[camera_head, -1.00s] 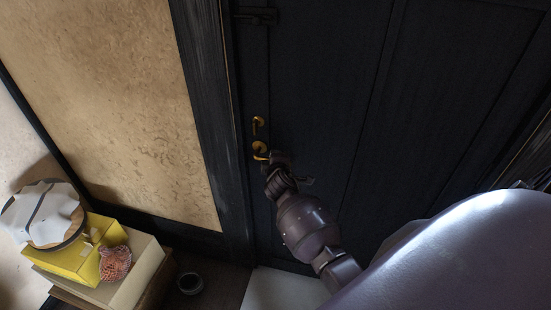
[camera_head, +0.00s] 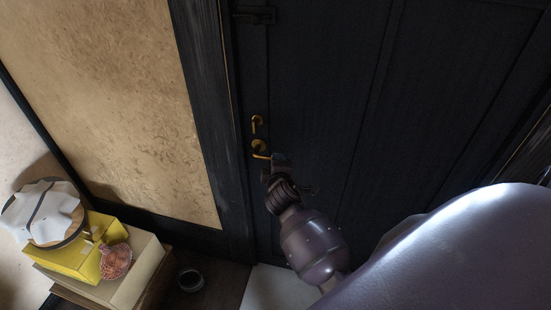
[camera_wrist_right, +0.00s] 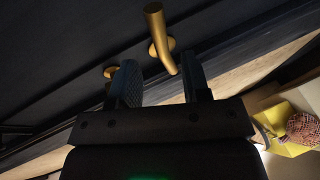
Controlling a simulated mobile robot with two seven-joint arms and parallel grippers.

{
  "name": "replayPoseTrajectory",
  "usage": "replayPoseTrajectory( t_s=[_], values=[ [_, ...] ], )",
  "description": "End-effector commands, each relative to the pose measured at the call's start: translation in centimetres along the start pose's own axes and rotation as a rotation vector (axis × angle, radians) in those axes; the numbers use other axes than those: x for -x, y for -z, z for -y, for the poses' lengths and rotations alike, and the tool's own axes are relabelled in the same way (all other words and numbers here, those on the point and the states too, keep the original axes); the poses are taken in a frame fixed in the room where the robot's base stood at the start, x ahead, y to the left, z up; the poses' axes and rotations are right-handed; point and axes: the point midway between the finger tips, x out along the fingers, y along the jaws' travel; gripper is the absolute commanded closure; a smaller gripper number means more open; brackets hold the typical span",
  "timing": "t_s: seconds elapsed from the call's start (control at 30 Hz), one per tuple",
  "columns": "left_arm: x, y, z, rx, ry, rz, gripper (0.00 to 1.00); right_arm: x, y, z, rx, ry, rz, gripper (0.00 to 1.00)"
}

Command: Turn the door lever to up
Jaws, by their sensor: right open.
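The dark door (camera_head: 325,95) carries two brass fittings, one above the other, near its left edge. The lower one is a brass lever (camera_head: 259,147) whose handle reaches right toward my right gripper (camera_head: 278,161). The upper brass piece (camera_head: 257,122) is small and hooked. In the wrist view the brass lever (camera_wrist_right: 156,32) stands just beyond my open right gripper (camera_wrist_right: 160,76), its lower end appearing between the two fingers. I cannot tell whether they touch it. A second brass piece (camera_wrist_right: 111,72) shows behind the left finger. My left gripper is not in view.
A dark latch (camera_head: 254,15) is higher on the door. The dark door frame (camera_head: 212,100) and a clay wall (camera_head: 120,100) are on the left.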

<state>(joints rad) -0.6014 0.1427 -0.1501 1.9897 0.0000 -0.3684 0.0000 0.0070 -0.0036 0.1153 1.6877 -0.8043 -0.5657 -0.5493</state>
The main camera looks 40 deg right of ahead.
Motion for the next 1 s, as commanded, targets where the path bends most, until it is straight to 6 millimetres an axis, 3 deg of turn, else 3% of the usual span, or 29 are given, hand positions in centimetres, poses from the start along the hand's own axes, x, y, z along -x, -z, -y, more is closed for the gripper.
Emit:
replayPoseTrajectory(
  t_s=[0.1,0.3,1.0],
  values=[
    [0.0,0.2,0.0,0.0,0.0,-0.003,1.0,1.9,0.0,0.0,-0.003,0.0,0.0,0.57],
    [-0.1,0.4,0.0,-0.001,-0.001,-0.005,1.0,3.9,0.0,0.0,0.0,-0.001,0.0,0.57],
    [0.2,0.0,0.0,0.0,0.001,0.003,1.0,4.2,0.0,-0.1,-0.01,-0.002,-0.001,0.57]
  ],
)
